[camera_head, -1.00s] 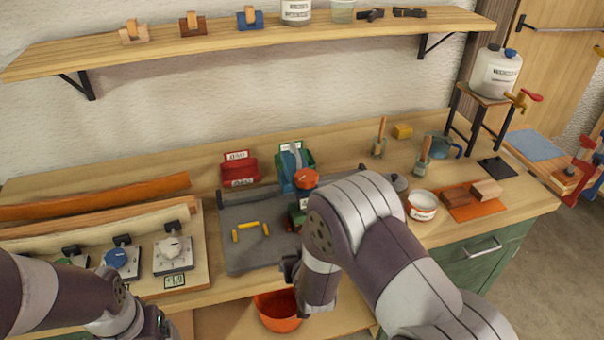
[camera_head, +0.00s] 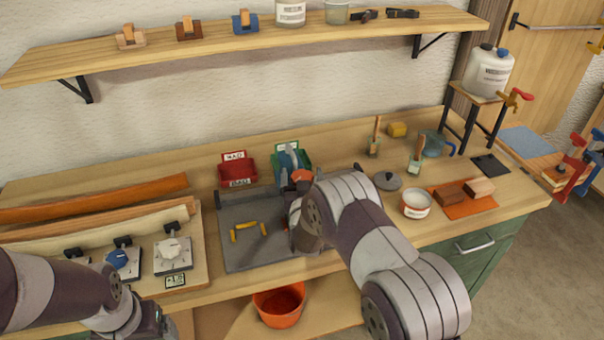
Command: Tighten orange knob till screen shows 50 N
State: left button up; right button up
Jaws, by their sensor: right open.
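The orange knob (camera_head: 301,176) shows only as a small patch above my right gripper, at the grey tray on the bench. My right gripper (camera_head: 297,188) is open at the knob, and its wrist covers most of the knob and what lies below it. I cannot tell whether the fingers touch the knob. No screen reading is visible there. A small display (camera_head: 175,280) with a short, hard-to-read number sits by the dials at the left. My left gripper (camera_head: 158,322) is partly in view at the bottom edge; its jaw state is unclear.
The grey tray (camera_head: 240,255) holds yellow pieces (camera_head: 244,226). Red (camera_head: 237,171) and green (camera_head: 284,158) bins stand behind it. A white tin (camera_head: 415,204) and a grey lid (camera_head: 387,181) are right of my arm. An orange bucket (camera_head: 279,306) sits below the bench edge.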

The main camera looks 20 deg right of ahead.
jog(key=shift+w, duration=0.15)
jog(key=c, duration=1)
jog(key=shift+o, duration=0.2)
jog(key=shift+f+m+h+b, duration=0.15)
jog(key=shift+m+h+b, duration=0.25)
jog(key=shift+h+b, duration=0.25)
jog(key=shift+h, duration=0.25)
jog(key=shift+m+g, duration=0.3)
jog(key=o, duration=1)
jog(key=shift+c, duration=0.2)
